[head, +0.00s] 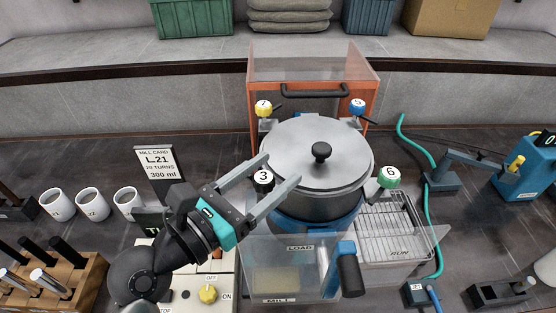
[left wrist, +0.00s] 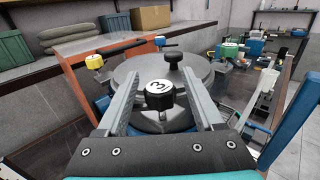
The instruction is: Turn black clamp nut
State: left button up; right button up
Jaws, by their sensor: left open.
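The black clamp nut, marked 3 on a white top (head: 263,177), sits at the left front of the pot lid's rim. It also shows in the left wrist view (left wrist: 159,93). My left gripper (head: 271,183) is open, with one finger on each side of the nut. Whether the fingers touch it I cannot tell. The grey lid (head: 300,145) has a black centre knob (head: 321,151) and covers the pot. My right gripper does not show.
Yellow (head: 263,107), blue (head: 357,105) and green (head: 389,177) nuts stand around the lid. An orange frame (head: 315,72) rises behind. In front are a clear LOAD guard (head: 275,255) and a black handle (head: 350,276). A wire rack (head: 395,228) lies right.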

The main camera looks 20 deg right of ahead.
pick_arm(q)
jog(key=shift+x, duration=0.95)
grip_shut()
